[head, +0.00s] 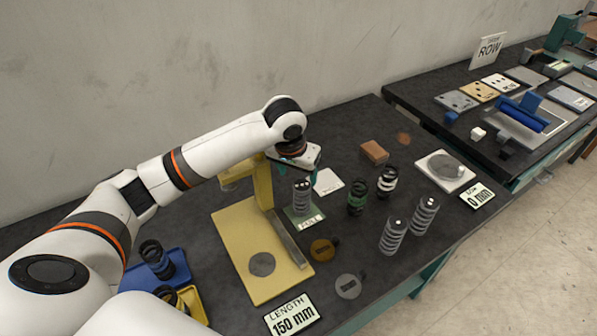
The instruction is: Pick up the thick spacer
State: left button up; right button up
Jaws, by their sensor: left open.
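Two flat discs with small tabs lie on the dark table: a brown-gold disc (322,250) and a grey disc (348,286) nearer the front edge. I cannot tell from this view which one is the thick spacer. My left gripper (300,163) is open at the end of the white arm, up beside the yellow stand (262,185). It is above and behind the discs, apart from them. The fingertips are small and partly hidden by the wrist. My right gripper is not in view.
A brown block (374,152) lies behind. The "150 mm" sign (292,316) stands in front, with blue (178,277) and yellow trays at left.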

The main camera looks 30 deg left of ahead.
aim_at(322, 250)
jog(key=k+l, duration=0.5)
jog(key=k, duration=0.15)
jog(key=k+l, duration=0.5)
jog(key=k, duration=0.2)
